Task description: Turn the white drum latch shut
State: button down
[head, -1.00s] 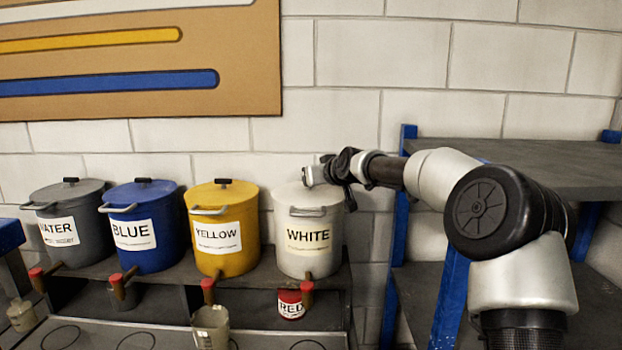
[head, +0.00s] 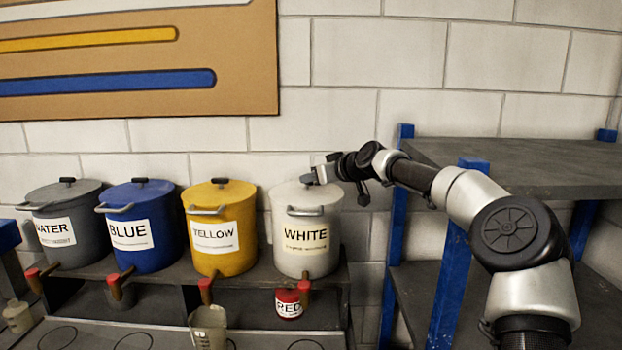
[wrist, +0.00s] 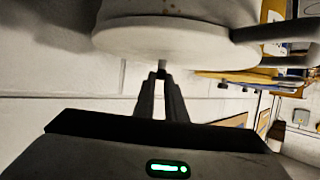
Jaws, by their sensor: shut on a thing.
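The white drum (head: 300,248) stands at the right end of the row, with a WHITE label and a grey front handle (head: 305,211). Its pale lid (head: 285,194) is on; the lid's underside or edge also shows in the wrist view (wrist: 165,38). My gripper (head: 314,177) is at the top of the lid, reaching in from the right. In the wrist view my two fingers (wrist: 162,72) close together on a small grey piece, the latch (wrist: 162,64), at the lid. The fingers hide most of it, so its turn angle cannot be told.
Yellow (head: 222,235), blue (head: 140,232) and grey water (head: 66,230) drums stand to the left on the dark shelf. A red-labelled pot (head: 288,303) sits below. A blue-posted rack (head: 520,170) stands to the right.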

jog(key=shift+f, duration=0.15)
jog(key=c, duration=1.8)
grip_release()
jog(key=shift+s+d+b, duration=0.35)
jog(key=shift+d+b, duration=0.05)
jog(key=shift+b, duration=0.3)
jog(key=b+v, duration=0.4)
jog(key=v, duration=0.1)
jog(key=shift+s+d, duration=0.1)
jog(key=shift+s+d+r, duration=0.2)
jog(key=shift+s+r, duration=0.25)
jog(key=shift+r, duration=0.15)
